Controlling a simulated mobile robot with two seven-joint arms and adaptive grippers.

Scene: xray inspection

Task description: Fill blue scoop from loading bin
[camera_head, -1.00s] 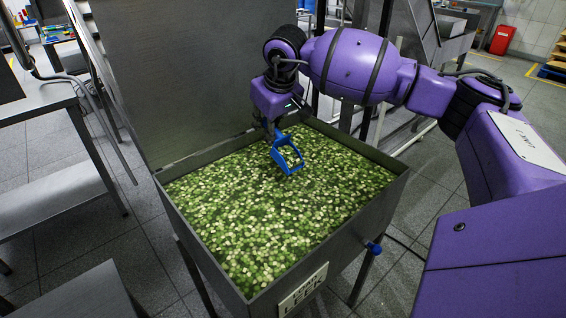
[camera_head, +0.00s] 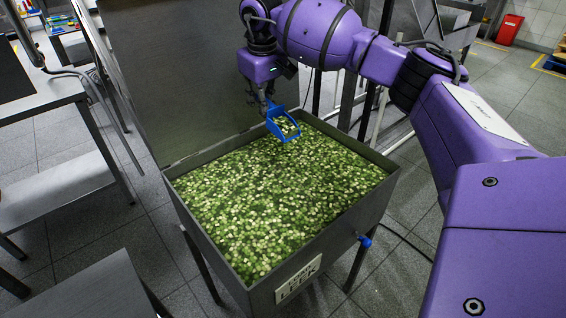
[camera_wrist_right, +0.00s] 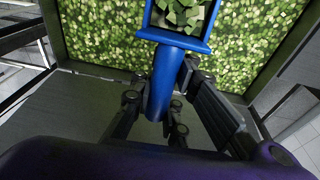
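The blue scoop (camera_head: 281,122) is held above the back part of the loading bin (camera_head: 345,222), and chopped green pieces lie in it. My right gripper (camera_head: 268,98) is shut on the scoop's handle. In the right wrist view the blue handle (camera_wrist_right: 163,85) runs between the fingers of my right gripper (camera_wrist_right: 172,100), and the scoop's tray (camera_wrist_right: 180,38) holds several leek pieces at the top edge. The bin is full of chopped leek (camera_head: 270,200). My left gripper is not in view.
A label (camera_head: 298,280) reading leek is on the bin's front. A tall grey panel (camera_head: 175,80) stands behind the bin. A steel table (camera_head: 50,95) is at the left, and a red container (camera_head: 508,30) stands far back right. Floor (camera_head: 400,250) shows right of the bin.

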